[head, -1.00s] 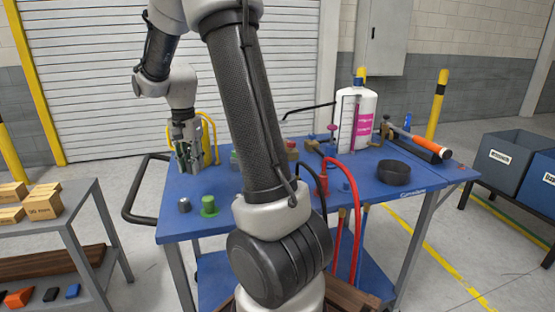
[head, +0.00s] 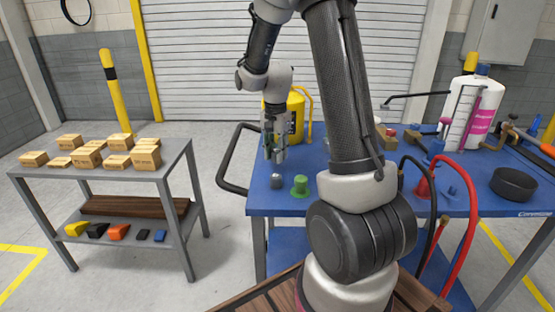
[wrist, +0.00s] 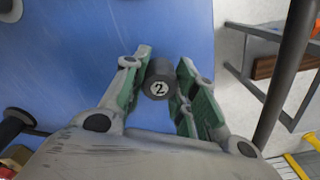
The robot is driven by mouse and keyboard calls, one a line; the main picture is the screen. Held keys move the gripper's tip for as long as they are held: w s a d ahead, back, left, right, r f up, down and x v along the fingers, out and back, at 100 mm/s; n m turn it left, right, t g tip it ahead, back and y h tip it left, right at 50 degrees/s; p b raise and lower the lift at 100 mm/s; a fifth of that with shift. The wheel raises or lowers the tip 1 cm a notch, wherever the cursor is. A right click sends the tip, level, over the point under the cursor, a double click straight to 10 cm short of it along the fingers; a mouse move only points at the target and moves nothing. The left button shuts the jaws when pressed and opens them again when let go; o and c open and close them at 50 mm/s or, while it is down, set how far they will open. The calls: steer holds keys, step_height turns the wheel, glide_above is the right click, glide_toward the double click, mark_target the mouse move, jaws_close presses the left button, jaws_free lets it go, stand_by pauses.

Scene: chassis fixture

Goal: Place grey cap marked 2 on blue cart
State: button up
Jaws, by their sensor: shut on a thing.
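My gripper (head: 274,160) hangs above the left end of the blue cart (head: 325,202). It also shows in the wrist view (wrist: 162,62), where its green-padded fingers are shut on the grey cap marked 2 (wrist: 160,88). The cap's numbered face looks toward the wrist camera, with blue cart top behind it. In the head view the held cap is hard to make out between the fingers. Another grey cap (head: 277,182) stands on the cart just below the gripper. Its marking cannot be read.
A green flanged piece (head: 300,187) stands right of the grey cap. A yellow container (head: 296,112) is behind the gripper. A shelf with boxes (head: 90,155) stands left, past the cart's black handle (head: 226,172).

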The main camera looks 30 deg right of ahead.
mark_target(276, 150)
steer(key=shift+f, duration=1.35)
steer(key=shift+f, duration=0.1)
steer(key=o, duration=0.7)
step_height(276, 150, up, 12)
steer(key=s+a+r+n+t, duration=0.2)
steer(key=s+a+r+n, duration=0.2)
steer(key=s+r+n, duration=0.65)
steer(key=s+a+f+n+t, duration=0.1)
steer(key=s+n+t, duration=0.1)
steer(key=s, duration=1.1)
steer(key=shift+s+a+f, duration=0.2)
steer(key=shift+a+f, duration=0.05)
steer(key=shift+f, duration=0.05)
